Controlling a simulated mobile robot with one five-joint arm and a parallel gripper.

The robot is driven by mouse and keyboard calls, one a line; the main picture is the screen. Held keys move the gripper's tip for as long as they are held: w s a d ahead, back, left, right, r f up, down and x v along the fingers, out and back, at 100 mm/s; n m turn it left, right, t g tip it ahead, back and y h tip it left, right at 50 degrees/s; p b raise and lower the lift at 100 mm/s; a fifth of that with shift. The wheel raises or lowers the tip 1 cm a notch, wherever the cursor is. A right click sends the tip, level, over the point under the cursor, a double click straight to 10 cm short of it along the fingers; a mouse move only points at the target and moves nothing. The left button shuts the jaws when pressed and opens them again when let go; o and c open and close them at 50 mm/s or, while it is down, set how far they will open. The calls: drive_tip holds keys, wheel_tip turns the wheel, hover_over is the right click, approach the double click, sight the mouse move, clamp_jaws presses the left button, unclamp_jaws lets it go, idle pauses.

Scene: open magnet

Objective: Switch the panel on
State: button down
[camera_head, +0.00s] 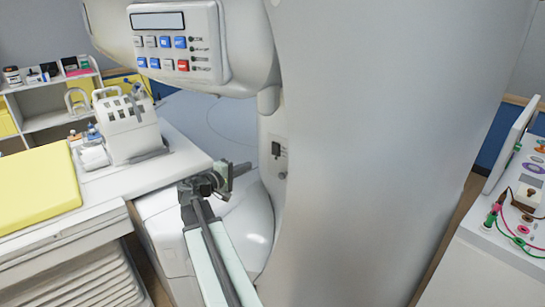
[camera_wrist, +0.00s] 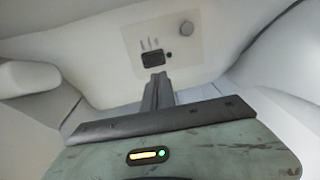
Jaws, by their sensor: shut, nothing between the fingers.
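A small pale plate (camera_head: 280,158) is set in the white column of the magnet. It carries a dark switch (camera_head: 276,149) and a round knob below it. In the wrist view the plate (camera_wrist: 190,55) shows ahead of my gripper, with the dark switch (camera_wrist: 152,58), a small black dot beside it and a grey round knob (camera_wrist: 186,29). My gripper (camera_wrist: 157,80) is shut and empty, its tips pointing at the plate just under the switch in the picture. In the head view my gripper (camera_head: 242,168) is left of and slightly lower than the plate. Contact cannot be told.
A button panel (camera_head: 174,45) with a dark display and several coloured buttons is on the magnet's upper part. A white table (camera_head: 175,170) with a yellow pad (camera_head: 38,185) stands left. A white bench (camera_head: 490,250) with instruments is at right. The curved magnet body (camera_head: 380,150) fills the middle.

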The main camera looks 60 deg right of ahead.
drive_tip(key=d, duration=0.4)
drive_tip(key=s+d+f+b, duration=0.1)
drive_tip(key=d, duration=0.4)
drive_tip(key=s+d, duration=0.1)
drive_tip(key=d, duration=0.3)
drive_tip(key=shift+d+f+b, duration=0.35)
drive_tip(key=shift+f, duration=0.05)
drive_tip(key=shift+s+d+f+b, duration=0.1)
drive_tip(key=shift+s+d+b, duration=0.1)
drive_tip(key=shift+d+b, duration=0.1)
drive_tip(key=shift+w+a, duration=0.15)
drive_tip(key=shift+a, duration=0.05)
drive_tip(key=b, duration=0.2)
approach(275, 154)
drive_tip(key=a+f, duration=0.2)
drive_tip(key=a, duration=0.4)
drive_tip(key=shift+w+a+f, duration=0.4)
drive_tip(key=shift+w, duration=0.05)
